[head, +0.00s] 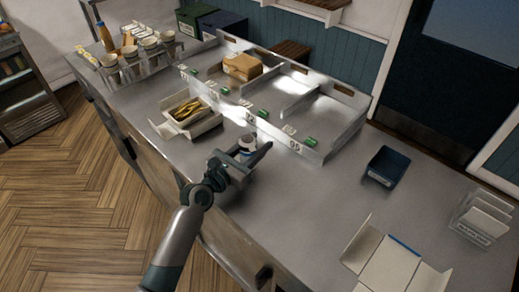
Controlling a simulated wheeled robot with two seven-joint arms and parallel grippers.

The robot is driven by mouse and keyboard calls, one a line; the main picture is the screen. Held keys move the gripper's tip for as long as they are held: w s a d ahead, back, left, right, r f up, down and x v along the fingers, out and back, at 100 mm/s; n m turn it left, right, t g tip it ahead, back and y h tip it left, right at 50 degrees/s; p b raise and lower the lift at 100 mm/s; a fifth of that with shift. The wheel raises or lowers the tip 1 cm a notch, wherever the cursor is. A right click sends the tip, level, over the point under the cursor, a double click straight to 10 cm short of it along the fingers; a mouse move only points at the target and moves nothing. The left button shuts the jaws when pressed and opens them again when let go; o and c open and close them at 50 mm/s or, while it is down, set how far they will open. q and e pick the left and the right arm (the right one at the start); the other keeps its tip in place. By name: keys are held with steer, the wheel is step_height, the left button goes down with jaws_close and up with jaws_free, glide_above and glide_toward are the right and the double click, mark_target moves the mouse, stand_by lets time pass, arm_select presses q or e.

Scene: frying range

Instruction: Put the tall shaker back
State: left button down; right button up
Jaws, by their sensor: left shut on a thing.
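My left gripper (246,160) is over the steel counter, in front of the divided steel bays. It is shut on a small pale thing with a white top (247,140), which appears to be the tall shaker. The gripper and the steep view hide most of its body, and I cannot tell whether it touches the counter. My right gripper is not in view.
An open box of fries (190,124) lies left of my gripper. A rack (130,72) with several cups and a bottle (104,36) stands far left. A brown package (242,66) sits in a bay.

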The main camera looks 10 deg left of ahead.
mark_target(242, 158)
arm_select(q)
steer(key=shift+f, duration=0.25)
steer(key=shift+r, duration=0.1)
steer(key=shift+a, duration=0.1)
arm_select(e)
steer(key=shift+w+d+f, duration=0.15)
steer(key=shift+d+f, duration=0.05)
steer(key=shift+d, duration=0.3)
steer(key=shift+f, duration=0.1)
arm_select(q)
steer(key=c, duration=1.1)
jaws_free()
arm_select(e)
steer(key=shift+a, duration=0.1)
arm_select(q)
steer(key=shift+s, duration=0.1)
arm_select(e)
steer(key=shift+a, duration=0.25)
arm_select(q)
steer(key=b+v, duration=0.2)
steer(key=v, duration=0.9)
steer(key=shift+s+a+b, duration=0.2)
steer(key=shift+s+b, duration=0.1)
steer(key=shift+s, duration=0.1)
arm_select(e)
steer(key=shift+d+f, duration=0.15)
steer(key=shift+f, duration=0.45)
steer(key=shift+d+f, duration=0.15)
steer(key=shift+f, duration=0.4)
